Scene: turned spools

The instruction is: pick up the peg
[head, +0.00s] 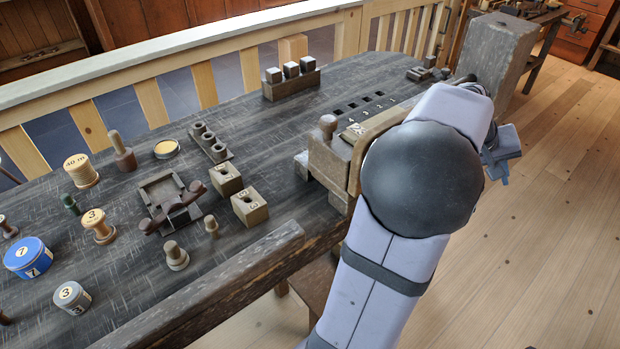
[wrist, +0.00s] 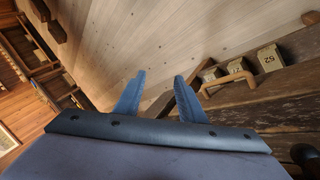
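Several turned pieces on the dark bench could be the peg, and I cannot tell which one is meant. A small pale wooden one (head: 211,228) stands upright near the front. A thicker knob-like one (head: 175,257) stands left of it on a round base. A taller brown one (head: 124,155) stands farther back at the left. My gripper (head: 503,160) is beyond the bench's right side, far from all of these and partly hidden behind my arm. In the wrist view my gripper (wrist: 158,88) has its two blue fingers apart, with nothing between them.
Numbered wooden blocks (head: 249,207), a blue tin (head: 28,257), spools (head: 98,226), a dark cradle (head: 163,190) and a holed rack (head: 209,143) crowd the bench. A heavy wooden vise (head: 330,165) stands near my arm. The wooden floor (head: 560,220) at right is clear.

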